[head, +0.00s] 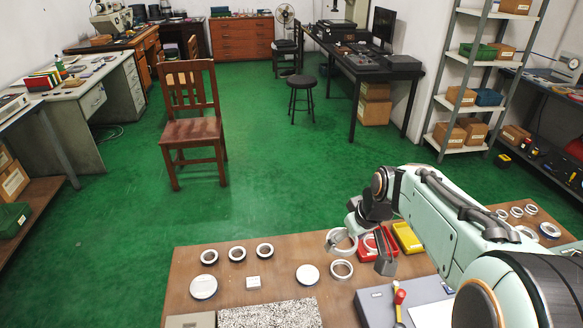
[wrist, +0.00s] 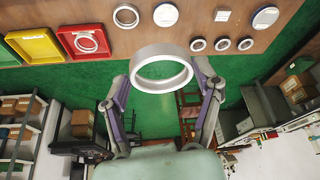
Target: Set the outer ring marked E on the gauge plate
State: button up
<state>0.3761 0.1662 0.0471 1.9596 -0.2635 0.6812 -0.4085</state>
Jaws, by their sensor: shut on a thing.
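My gripper (head: 366,243) is shut on a pale metal ring (head: 331,246), held up above the bench near the red tray. In the wrist view the ring (wrist: 160,52) sits between the two fingers of my gripper (wrist: 164,78), with its opening visible. I cannot read any letter on it. A speckled plate (head: 268,315) lies at the bench's front edge; I cannot tell for sure that it is the gauge plate. Two pale-topped discs (head: 203,287) (head: 307,274) lie behind it, with a small white block (head: 253,282) between them.
Several rings (head: 237,253) lie at the back left of the bench, and another ring (head: 342,263) lies below the held one. A red tray (head: 364,255) with a ring inside and a yellow tray (head: 407,238) stand alongside. A grey case (head: 376,304) with tools is at front right.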

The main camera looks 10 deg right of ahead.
jog(key=shift+m+h, duration=0.3)
jog(key=shift+m, duration=0.6)
jog(key=s+d+f, duration=0.1)
jog(key=d+f, duration=0.1)
jog(key=d, duration=0.2)
jog(key=s+d+f, duration=0.1)
jog(key=d+f, duration=0.2)
jog(key=d, duration=0.1)
jog(key=s+d+f, duration=0.1)
jog(key=d+f, duration=0.1)
jog(key=d, duration=0.3)
jog(key=shift+s+f, duration=0.1)
jog(key=shift+f, duration=0.3)
jog(key=s+d+f+m, duration=0.1)
jog(key=s+d+f, duration=0.1)
jog(key=s+d, duration=0.1)
jog(key=s+d+f+m+h, duration=0.1)
jog(key=s+d+f, duration=0.1)
jog(key=s+d, duration=0.1)
jog(key=s+d+f+m, duration=0.1)
jog(key=s+d+f, duration=0.1)
jog(key=s+d, duration=0.1)
jog(key=shift+d+f, duration=0.15)
jog(key=shift+f, duration=0.05)
jog(key=f, duration=0.2)
jog(key=shift+s+d+f, duration=0.15)
jog(key=shift+s+f, duration=0.15)
jog(key=shift+f, duration=0.8)
jog(key=shift+f, duration=0.1)
